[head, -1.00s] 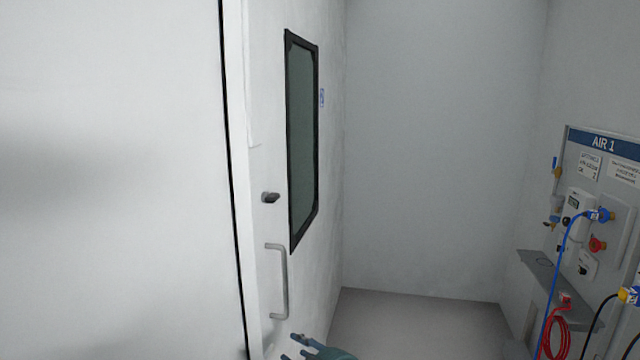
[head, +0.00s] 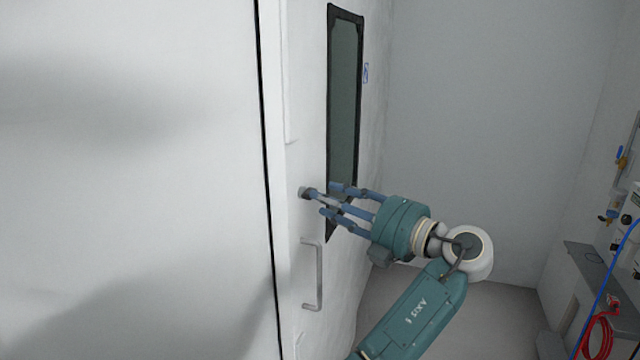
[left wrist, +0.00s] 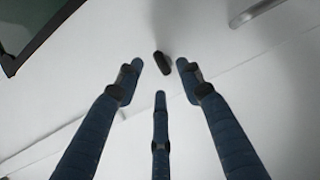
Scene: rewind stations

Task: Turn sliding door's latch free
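The white sliding door (head: 300,150) stands at the left of the head view, with a dark latch knob (head: 306,192) on it near the window's lower edge. My left gripper (head: 326,198) reaches toward the latch from the right, with its blue fingers spread. In the left wrist view the latch (left wrist: 162,63) shows between and just beyond the fingertips of my open left gripper (left wrist: 160,78). The fingers look apart from it, though the exact gap is hard to tell. My right gripper is in neither view.
A grey pull handle (head: 317,275) is below the latch; it also shows in the left wrist view (left wrist: 258,12). A dark-framed window (head: 345,100) is above. A wall panel with blue and red hoses (head: 598,338) stands at the far right.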

